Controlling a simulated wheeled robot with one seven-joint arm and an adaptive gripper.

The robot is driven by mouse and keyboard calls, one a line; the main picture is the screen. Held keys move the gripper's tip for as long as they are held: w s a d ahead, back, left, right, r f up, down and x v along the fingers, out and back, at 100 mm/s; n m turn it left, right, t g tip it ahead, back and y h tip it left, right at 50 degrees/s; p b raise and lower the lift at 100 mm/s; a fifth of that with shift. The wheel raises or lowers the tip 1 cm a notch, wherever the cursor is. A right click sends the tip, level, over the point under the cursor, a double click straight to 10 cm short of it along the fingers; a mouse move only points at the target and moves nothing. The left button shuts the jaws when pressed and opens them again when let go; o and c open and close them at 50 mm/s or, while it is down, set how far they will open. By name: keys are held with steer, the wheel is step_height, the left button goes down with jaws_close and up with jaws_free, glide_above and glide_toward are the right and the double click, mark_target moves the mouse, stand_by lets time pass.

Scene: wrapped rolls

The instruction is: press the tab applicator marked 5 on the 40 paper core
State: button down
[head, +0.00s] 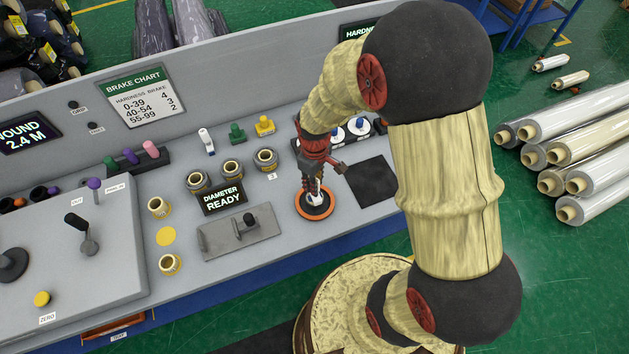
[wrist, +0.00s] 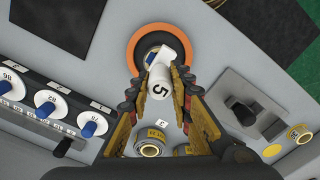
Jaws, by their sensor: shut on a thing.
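My gripper (wrist: 160,95) is shut on the white tab applicator (wrist: 163,78), whose dark 5 faces the wrist camera. In the head view my gripper (head: 313,185) points down over an orange ring with a black centre (head: 314,212); the same orange ring (wrist: 132,57) surrounds the applicator's far end in the wrist view. A blue part shows beside that end; I cannot tell whether it touches the black centre. No 40 is readable on any core.
A rack of white discs with blue knobs (wrist: 45,103) and a dark square pad (head: 372,182) are near the ring. A grey plate with a black knob (head: 240,232) and a DIAMETER READY display (head: 223,198) stand left. White, green and yellow tools (head: 237,133) stand behind.

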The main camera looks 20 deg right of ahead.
steer(key=shift+w+r+p, duration=0.1)
steer(key=shift+r+p, duration=2.5)
steer(key=shift+r, duration=1.3)
steer(key=shift+f, duration=0.1)
